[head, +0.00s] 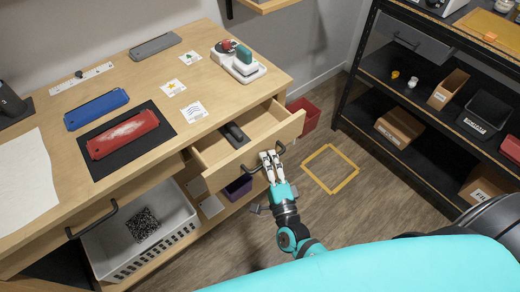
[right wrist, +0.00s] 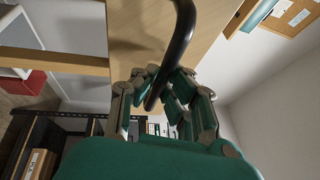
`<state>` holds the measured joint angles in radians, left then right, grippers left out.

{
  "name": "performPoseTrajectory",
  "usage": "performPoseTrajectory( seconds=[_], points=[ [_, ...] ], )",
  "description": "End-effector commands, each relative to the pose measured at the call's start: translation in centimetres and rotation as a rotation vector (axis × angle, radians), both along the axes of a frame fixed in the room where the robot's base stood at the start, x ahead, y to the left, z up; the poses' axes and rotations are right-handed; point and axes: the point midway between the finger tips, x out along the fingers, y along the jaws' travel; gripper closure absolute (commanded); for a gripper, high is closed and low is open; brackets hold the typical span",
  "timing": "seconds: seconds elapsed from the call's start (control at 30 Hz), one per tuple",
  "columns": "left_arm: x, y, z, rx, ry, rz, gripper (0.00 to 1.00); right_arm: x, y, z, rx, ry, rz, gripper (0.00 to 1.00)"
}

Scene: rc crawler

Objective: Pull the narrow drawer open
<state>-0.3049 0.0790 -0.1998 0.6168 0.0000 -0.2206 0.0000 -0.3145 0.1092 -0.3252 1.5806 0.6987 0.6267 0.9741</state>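The narrow wooden drawer (head: 291,128) at the desk's right end stands partly open, and its inside shows from above. Its black bar handle (head: 252,170) is on the front panel. My left gripper is not in view.
A dark object (head: 235,134) lies in the drawer. A purple bin (head: 238,188) and a white basket (head: 165,238) sit beneath the desk. A red bin (head: 304,118) stands behind the drawer. The floor by the yellow taped square (head: 330,148) is clear. Black shelving (head: 372,82) stands right.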

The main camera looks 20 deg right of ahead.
Motion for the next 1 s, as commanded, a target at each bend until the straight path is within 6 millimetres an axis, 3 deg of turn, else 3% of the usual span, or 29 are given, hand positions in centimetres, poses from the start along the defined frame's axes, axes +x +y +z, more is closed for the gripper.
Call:
performPoseTrajectory(
  seconds=[0.23, 0.5, 0.7, 1.0],
  points=[
    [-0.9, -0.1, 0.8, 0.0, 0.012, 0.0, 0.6, -6.1, -2.0, -0.2, 0.003, 0.012, 0.005, 1.0],
    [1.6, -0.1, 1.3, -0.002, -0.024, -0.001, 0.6, -11.8, -4.1, -0.3, 0.005, 0.012, 0.005, 1.0],
    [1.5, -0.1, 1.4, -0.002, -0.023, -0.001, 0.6, -14.3, -5.0, -0.3, 0.006, 0.009, 0.005, 1.0],
    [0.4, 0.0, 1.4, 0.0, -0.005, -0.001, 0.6, -15.6, -5.5, -0.3, 0.006, 0.008, 0.005, 1.0]
  ],
)
